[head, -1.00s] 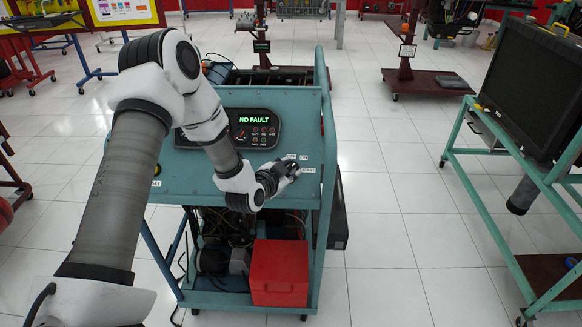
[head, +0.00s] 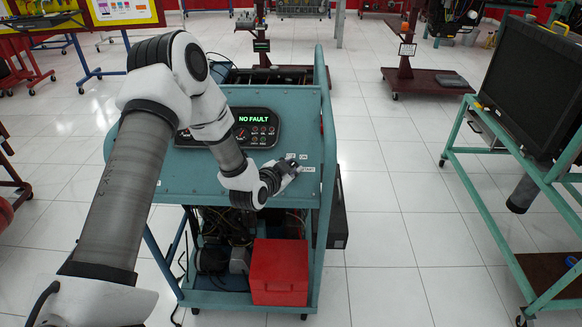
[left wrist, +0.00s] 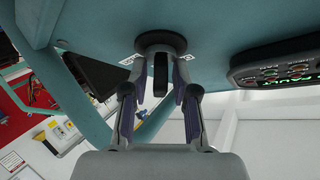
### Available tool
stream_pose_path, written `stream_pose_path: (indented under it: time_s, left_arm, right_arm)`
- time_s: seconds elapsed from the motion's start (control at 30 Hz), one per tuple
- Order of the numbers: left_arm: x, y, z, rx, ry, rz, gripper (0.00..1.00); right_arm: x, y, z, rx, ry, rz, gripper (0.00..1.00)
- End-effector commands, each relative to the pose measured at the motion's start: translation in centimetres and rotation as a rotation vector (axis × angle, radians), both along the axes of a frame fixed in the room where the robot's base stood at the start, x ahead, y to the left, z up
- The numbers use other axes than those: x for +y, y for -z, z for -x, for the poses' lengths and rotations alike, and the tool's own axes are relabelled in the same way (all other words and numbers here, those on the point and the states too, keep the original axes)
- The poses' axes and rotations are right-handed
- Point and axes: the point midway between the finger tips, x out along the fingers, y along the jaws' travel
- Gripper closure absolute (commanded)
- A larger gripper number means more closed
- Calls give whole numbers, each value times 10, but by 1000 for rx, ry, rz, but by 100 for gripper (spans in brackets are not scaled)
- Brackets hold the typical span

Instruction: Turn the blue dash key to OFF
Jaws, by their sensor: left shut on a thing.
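The blue-teal dash panel (head: 190,170) of the engine trainer faces me. In the left wrist view, the dark key (left wrist: 161,84) stands out from a round black collar (left wrist: 161,42) on the panel. My left gripper's fingers (left wrist: 160,78) lie on both sides of the key and are shut on it. The key looks black here. In the head view, the gripper hides it, and its exact position against the labels is unclear. My right gripper is not in view.
The instrument cluster (head: 256,128) shows NO FAULT in green, left of the gripper. A red box (head: 280,272) sits on the trainer's lower shelf. The floor between is clear.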

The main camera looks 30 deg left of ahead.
Motion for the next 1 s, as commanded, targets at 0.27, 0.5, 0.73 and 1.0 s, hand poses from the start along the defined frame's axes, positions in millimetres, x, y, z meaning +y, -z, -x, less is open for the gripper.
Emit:
stream_pose_path:
  time_s: [0.27, 0.5, 0.73, 1.0]
  left_arm:
    - [-1, 4, 2, 4, -11, 11, 100]
    - [-1, 6, 2, -14, -49, 40, 100]
    - [-2, 9, 3, -58, -153, 118, 100]
    - [-2, 9, 3, -139, -325, 246, 100]
  right_arm:
    - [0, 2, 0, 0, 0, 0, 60]
    - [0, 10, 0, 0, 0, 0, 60]
    - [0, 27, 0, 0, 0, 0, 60]
    - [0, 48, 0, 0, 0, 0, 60]
